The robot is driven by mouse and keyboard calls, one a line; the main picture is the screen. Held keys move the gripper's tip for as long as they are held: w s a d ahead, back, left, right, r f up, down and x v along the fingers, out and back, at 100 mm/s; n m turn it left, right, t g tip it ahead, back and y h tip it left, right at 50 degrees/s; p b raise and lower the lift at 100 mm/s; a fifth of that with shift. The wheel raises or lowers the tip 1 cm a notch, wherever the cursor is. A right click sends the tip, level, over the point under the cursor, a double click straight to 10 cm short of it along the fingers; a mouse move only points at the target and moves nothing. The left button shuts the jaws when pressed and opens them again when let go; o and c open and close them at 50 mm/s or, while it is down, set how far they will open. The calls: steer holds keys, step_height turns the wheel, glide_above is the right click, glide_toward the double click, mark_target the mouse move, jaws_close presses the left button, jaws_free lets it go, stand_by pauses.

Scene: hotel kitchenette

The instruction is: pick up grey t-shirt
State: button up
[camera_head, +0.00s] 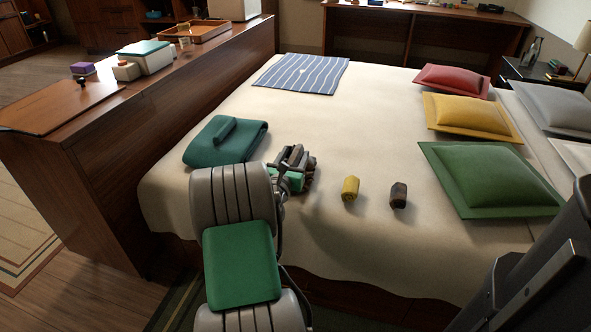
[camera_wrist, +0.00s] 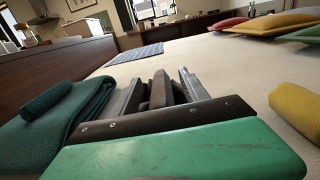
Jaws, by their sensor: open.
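My gripper (camera_head: 297,155) is low over the near part of the bed, just right of the folded teal cloth. In the wrist view its jaws (camera_wrist: 160,82) are open and point across the bed. A dark grey-brown shape (camera_wrist: 158,90) shows between the fingers; I cannot tell whether it is cloth or part of the gripper. No piece is clearly recognisable as a grey t-shirt. A dark grey-brown roll (camera_head: 398,195) lies on the bed to the right, apart from my gripper. The bed just under and behind the gripper is hidden.
The folded teal cloth (camera_head: 225,142) with a small roll on it lies left of my gripper. A yellow roll (camera_head: 351,188) lies to the right. A striped blue cloth (camera_head: 301,74) and red, yellow and green cushions (camera_head: 495,178) lie farther off. The bed's middle is clear.

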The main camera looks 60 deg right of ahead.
jaws_close()
stand_by(0.5)
stand_by(0.8)
